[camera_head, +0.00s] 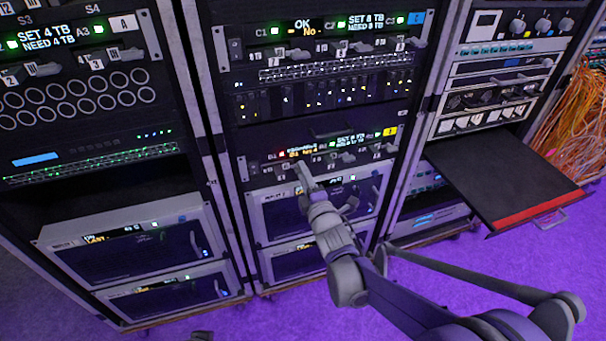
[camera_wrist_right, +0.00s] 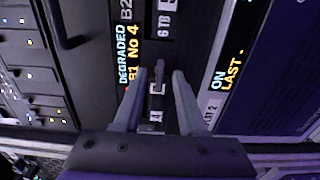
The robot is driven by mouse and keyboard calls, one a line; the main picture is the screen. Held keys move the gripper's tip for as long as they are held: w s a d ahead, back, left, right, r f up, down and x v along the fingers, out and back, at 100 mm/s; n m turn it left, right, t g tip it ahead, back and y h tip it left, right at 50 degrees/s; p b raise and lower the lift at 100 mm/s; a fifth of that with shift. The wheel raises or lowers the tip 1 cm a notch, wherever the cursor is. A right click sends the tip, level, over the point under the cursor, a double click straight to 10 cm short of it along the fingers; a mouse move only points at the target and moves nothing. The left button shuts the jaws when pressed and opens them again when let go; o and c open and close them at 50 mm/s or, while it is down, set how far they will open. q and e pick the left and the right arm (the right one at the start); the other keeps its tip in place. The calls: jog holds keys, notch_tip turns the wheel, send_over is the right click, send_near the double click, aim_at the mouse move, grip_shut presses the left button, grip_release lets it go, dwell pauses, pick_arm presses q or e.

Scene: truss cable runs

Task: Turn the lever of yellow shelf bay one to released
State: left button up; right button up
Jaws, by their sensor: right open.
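The yellow shelf (camera_head: 262,143) is in the middle rack, with a yellow tag (camera_head: 390,132) at its right end. Its left display (camera_head: 302,150) is lit orange beside a red light; in the right wrist view the display (camera_wrist_right: 131,60) reads DEGRADED, B1 No 4. My right gripper (camera_head: 301,168) is at the shelf's front, below that display. In the right wrist view the gripper (camera_wrist_right: 159,74) is open, with one finger on each side of the small grey lever of bay one (camera_wrist_right: 158,88). Contact cannot be told. In the head view my gripper hides this lever.
Below the yellow shelf is a glass-fronted unit (camera_head: 262,215). Above it is a shelf with a blue tag (camera_head: 416,18). A black drawer with a red front strip (camera_head: 545,208) sticks out at the right. Orange cables (camera_head: 580,130) hang beyond it. The purple floor (camera_head: 440,265) in front is clear.

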jog(key=shift+w+a, duration=0.15)
jog(key=shift+w, duration=0.15)
grip_shut()
